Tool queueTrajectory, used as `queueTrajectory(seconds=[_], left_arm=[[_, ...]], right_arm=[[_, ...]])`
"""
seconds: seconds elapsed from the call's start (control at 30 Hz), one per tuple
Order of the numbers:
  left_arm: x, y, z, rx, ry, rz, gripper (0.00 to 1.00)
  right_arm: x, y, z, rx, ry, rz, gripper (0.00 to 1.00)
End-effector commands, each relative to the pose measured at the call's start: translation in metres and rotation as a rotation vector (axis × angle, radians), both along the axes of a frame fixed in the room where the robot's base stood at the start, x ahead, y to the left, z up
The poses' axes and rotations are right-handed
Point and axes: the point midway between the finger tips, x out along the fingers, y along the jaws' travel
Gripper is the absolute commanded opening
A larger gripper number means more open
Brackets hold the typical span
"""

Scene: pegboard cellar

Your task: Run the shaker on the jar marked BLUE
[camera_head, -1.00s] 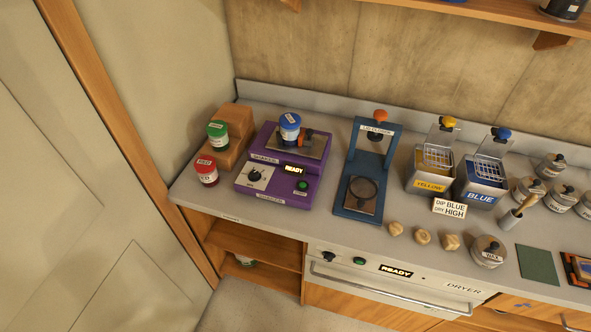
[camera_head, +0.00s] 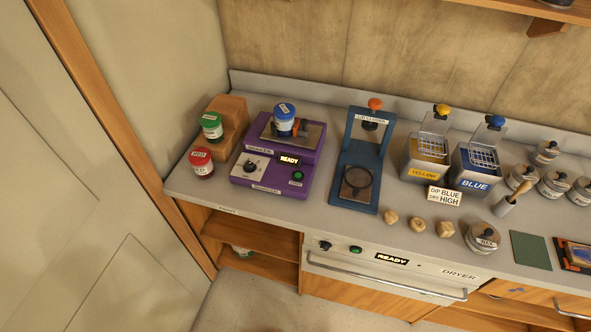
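The jar with the blue lid (camera_head: 285,119) stands upright on the plate of the purple shaker (camera_head: 277,160), against a small orange-brown part beside it. The lid's label is too small to read surely. The shaker's front has a dial (camera_head: 250,166) at left, a lit READY display (camera_head: 289,160) and a green button (camera_head: 297,176) at right. A jar with a green lid (camera_head: 212,126) sits on the wooden step block, and a red-lidded jar marked RED (camera_head: 202,162) stands on the counter in front of it. Neither of my grippers shows in the view.
A blue lid closer (camera_head: 357,165) stands right of the shaker. Yellow (camera_head: 424,167) and blue (camera_head: 472,177) dip tanks, a sign reading DIP BLUE DRY HIGH (camera_head: 444,196), wooden knobs and several tins fill the right. The dryer (camera_head: 385,262) is below the counter. Counter front (camera_head: 255,207) is bare.

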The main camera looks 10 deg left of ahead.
Motion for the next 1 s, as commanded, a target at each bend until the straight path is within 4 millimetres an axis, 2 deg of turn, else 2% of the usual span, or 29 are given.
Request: queueTrajectory(seconds=[0.47,0.6,0.7,1.0], left_arm=[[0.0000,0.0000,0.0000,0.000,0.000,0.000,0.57],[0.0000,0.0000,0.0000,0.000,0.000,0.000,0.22],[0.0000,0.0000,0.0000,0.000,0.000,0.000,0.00],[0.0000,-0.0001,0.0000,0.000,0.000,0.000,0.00]], right_arm=[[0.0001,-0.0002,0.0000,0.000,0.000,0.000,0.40],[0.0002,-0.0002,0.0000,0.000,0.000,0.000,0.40],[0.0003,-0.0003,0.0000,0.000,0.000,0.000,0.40],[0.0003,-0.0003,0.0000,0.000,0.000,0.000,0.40]])
